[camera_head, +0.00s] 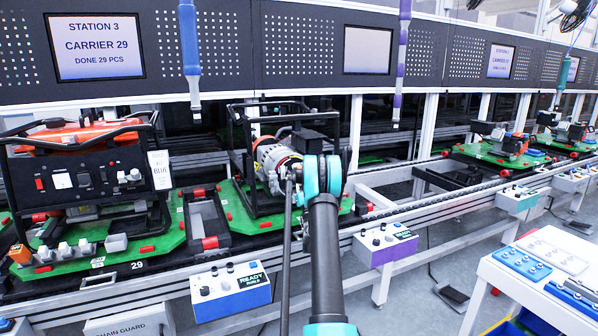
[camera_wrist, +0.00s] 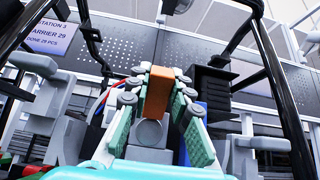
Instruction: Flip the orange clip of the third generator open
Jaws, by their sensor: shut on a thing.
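The orange clip (camera_wrist: 158,98) shows in the wrist view between the two pale green fingers of my gripper (camera_wrist: 160,84), which is shut on it. Below it is a grey round part (camera_wrist: 150,134). In the head view my teal wrist reaches into the black tube frame (camera_head: 234,146) of the middle generator. A silver, round engine part (camera_head: 268,163) shows inside that frame, just left of my wrist. The clip and fingertips are hidden behind my wrist in the head view.
A fuller generator (camera_head: 85,172) with an orange tank stands on a green pallet at the left. Black frame tubes rise on both sides of my gripper in the wrist view. Hanging tools (camera_head: 190,50) are above the conveyor. A white table (camera_head: 515,298) stands at the right.

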